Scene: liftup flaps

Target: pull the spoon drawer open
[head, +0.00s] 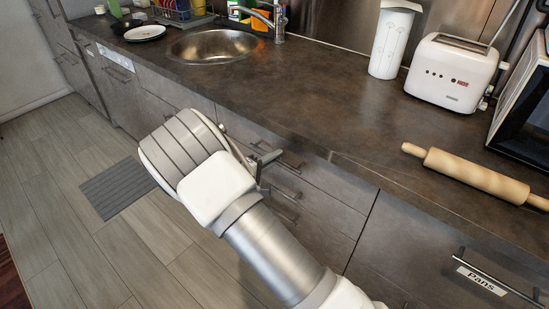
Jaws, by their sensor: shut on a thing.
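A stack of grey drawers (325,202) sits under the counter, right of my gripper, with dark bar handles. No spoon label is readable, so I cannot tell by label which one is the spoon drawer. My gripper (266,161) is at the upper handle (291,164) of this stack and is shut on it. My own wrist and arm hide the left part of the drawer fronts and part of the fingers. The top drawer's front looks about flush with the counter edge.
The counter (310,110) holds a sink (213,46), a white canister (393,40), a toaster (452,70) and a rolling pin (475,176). A drawer labelled Pans (482,280) is at lower right. A grey mat (118,188) lies on the open floor at left.

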